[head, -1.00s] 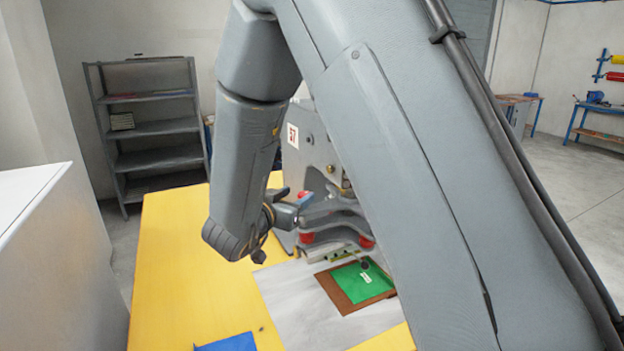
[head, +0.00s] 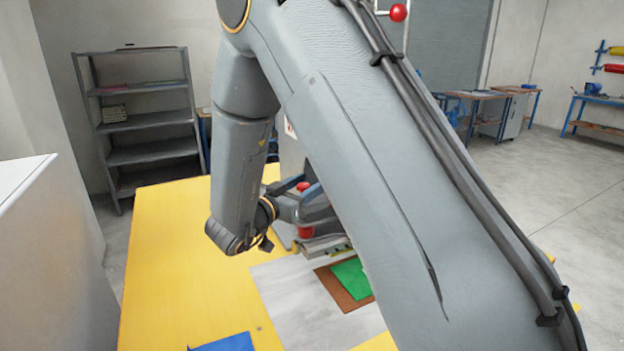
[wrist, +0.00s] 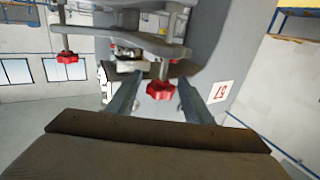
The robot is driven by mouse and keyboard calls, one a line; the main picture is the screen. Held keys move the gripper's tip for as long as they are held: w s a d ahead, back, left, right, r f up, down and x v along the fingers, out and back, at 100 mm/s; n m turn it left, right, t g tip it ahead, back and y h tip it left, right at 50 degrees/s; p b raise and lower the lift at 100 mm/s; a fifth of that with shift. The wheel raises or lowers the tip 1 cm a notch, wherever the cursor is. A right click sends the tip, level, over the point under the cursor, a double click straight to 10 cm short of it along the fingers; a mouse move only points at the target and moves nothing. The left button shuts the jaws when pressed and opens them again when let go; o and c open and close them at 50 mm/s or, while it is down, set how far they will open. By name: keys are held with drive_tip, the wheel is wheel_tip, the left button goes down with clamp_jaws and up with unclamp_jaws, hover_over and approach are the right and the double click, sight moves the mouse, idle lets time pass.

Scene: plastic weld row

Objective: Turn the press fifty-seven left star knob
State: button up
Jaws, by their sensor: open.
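Press fifty-seven (head: 291,155) stands on the yellow table, largely hidden behind my arm in the head view. Its number label (wrist: 220,91) shows upside down in the wrist view. A red star knob (wrist: 160,90) on a rod, on the label's side, shows in the gap between the fingers of my gripper (wrist: 159,98). The fingers are open and apart from it on both sides. A second red star knob (wrist: 68,57) is farther left in the wrist view. In the head view my gripper (head: 299,189) is at the press, with a red knob (head: 303,187) between its fingertips.
Another red part (head: 305,232) is lower on the press. A green piece (head: 351,277) on a brown board (head: 343,296) lies in front on a grey plate (head: 285,295). A blue sheet (head: 224,343) lies near the front. The yellow table's left side (head: 165,250) is clear.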

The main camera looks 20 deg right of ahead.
drive_tip(key=shift+x, duration=1.1)
drive_tip(key=c, duration=1)
